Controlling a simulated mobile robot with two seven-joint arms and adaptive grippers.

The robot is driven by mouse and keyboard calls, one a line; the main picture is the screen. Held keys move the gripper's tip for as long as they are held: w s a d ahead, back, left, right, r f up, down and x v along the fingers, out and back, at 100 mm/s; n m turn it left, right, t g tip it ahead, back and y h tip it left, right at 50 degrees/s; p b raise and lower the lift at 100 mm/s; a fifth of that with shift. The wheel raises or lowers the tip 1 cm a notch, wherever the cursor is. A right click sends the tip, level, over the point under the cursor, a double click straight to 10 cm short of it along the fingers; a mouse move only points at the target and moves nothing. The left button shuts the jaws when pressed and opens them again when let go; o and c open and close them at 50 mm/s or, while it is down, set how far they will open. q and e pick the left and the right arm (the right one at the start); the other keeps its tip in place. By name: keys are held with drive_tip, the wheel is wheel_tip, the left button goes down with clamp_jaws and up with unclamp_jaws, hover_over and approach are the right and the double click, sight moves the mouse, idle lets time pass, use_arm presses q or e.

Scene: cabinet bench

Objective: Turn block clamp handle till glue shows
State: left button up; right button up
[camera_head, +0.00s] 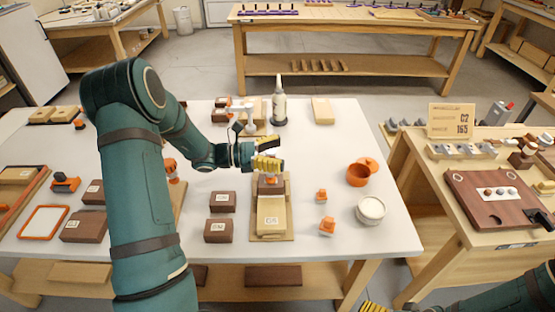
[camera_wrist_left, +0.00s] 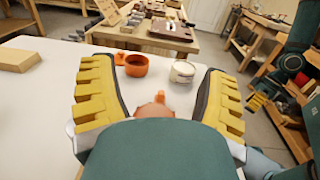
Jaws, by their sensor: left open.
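The block clamp (camera_head: 268,218) lies on the white table, a pale wooden block with a label on a light base. Its brown and orange end (camera_head: 270,181) is just below my left gripper (camera_head: 270,153). That gripper is open, with its yellow fingers apart. In the left wrist view a brown round part with an orange handle (camera_wrist_left: 158,101) shows between the open fingers, partly hidden by my gripper's body. I cannot tell whether the fingers touch it. No glue is visible at the clamp. My right gripper (camera_wrist_left: 259,100) shows at the right of the wrist view; its opening is unclear.
A white glue bottle (camera_head: 279,107) stands behind the clamp. Brown labelled blocks (camera_head: 220,202) lie to its left.

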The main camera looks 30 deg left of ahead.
use_arm(q)
wheel_tip(320, 180, up, 7)
drive_tip(key=shift+r, duration=0.1)
drive_tip(key=shift+s, duration=0.1)
idle(1.7)
